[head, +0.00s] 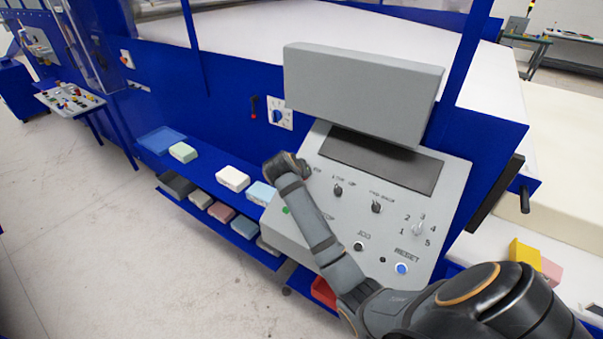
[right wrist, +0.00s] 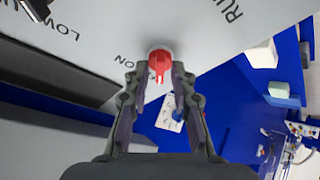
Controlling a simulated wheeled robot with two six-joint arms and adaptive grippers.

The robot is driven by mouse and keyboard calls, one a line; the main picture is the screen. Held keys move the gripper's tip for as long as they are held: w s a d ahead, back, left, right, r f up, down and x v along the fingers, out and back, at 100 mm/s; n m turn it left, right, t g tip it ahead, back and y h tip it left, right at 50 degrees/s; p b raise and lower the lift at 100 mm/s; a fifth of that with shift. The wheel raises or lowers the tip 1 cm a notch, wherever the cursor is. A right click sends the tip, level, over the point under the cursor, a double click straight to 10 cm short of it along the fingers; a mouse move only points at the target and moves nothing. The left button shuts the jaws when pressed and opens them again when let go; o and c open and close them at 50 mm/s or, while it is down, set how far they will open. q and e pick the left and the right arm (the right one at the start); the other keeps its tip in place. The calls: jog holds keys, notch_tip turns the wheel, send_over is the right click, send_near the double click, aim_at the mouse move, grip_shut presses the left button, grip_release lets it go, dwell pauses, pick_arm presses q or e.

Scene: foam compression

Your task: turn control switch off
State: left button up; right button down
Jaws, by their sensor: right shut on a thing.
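The control switch is a red knob (right wrist: 159,60) on the grey panel face, with the letters "ON" printed beside it in the right wrist view. My right gripper (right wrist: 159,72) has its two fingers on either side of the red knob and is shut on it. In the head view my right arm reaches across the sloped control panel (head: 285,232) from the lower right. Its wrist is at the panel's upper left edge and hides the red knob there. My left gripper is not in view.
The panel also carries black knobs (head: 376,207), a numbered selector (head: 418,229) and a blue reset button (head: 401,268). A grey box (head: 362,90) stands above it. Blue shelves with foam blocks (head: 232,179) are to the left. The floor (head: 90,220) is clear.

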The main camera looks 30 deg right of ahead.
jog(key=c, duration=1.4)
grip_release()
jog(key=shift+r, duration=0.15)
jog(key=shift+c, duration=0.2)
jog(key=v, duration=0.7)
jog(key=shift+s+a+r, duration=0.15)
jog(key=shift+a, duration=0.05)
